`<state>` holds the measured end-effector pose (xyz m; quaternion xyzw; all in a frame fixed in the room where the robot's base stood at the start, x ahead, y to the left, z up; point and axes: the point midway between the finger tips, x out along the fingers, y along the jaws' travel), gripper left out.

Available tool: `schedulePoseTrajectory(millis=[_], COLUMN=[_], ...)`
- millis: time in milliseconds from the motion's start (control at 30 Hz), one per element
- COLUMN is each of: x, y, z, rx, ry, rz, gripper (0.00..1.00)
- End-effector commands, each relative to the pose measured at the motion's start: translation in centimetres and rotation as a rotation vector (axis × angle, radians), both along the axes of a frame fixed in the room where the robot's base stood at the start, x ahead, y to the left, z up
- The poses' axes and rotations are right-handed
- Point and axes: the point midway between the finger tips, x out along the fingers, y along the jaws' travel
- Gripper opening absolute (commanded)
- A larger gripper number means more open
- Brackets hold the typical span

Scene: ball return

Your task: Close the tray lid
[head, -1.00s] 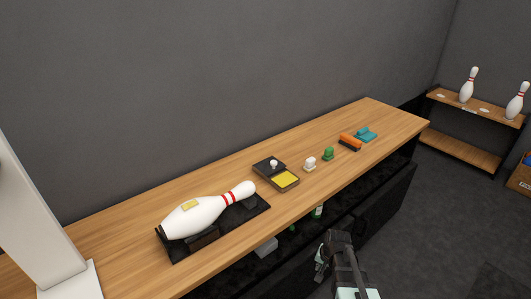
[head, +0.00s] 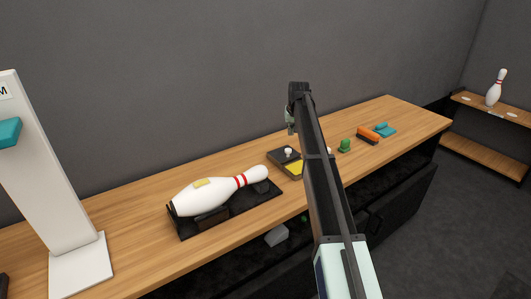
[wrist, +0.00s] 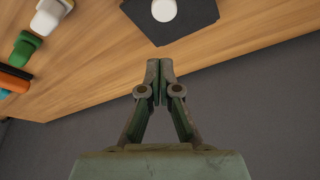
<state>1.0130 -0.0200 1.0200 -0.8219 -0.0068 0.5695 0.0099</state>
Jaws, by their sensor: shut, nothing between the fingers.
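The small dark tray (head: 295,168) is on the wooden counter, with its yellow inside partly bare. Its dark lid (head: 281,156), with a white knob (head: 288,151), lies at the tray's back, towards the wall; I cannot tell whether it is slid or hinged back. In the wrist view the dark lid (wrist: 187,22) and knob (wrist: 163,9) show at the top edge, the yellow part out of frame. My gripper (wrist: 160,63) is shut and empty, its tips apart from the lid, near the counter's wall-side edge. In the head view my gripper (head: 290,122) hangs above and behind the tray, partly hidden.
A bowling pin (head: 215,192) lies on a black cradle left of the tray. A green object (head: 344,146), an orange brush-like object (head: 367,137) and a teal object (head: 385,129) stand to the right. A white object (wrist: 49,16) is nearest the lid. A white stand (head: 75,270) is at left.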

Motion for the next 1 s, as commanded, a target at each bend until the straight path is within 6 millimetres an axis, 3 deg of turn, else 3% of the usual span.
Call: schedulePoseTrajectory(millis=[33, 133, 267, 467, 800, 1000], x=[1.5, 2.1, 2.3, 3.2, 5.4, 2.3], y=[-0.4, -0.8, -0.8, -0.7, -0.6, -0.7], z=[0.8, 1.9, 1.6, -1.0, -7.1, -7.4], rx=[-0.01, -0.022, -0.026, -0.025, -0.024, -0.024], ry=[0.003, 0.008, 0.011, 0.012, 0.011, 0.01], rz=[0.01, 0.026, 0.031, 0.03, 0.03, 0.03], gripper=[0.0, 0.0, 0.0, 0.0, 0.0, 0.0])
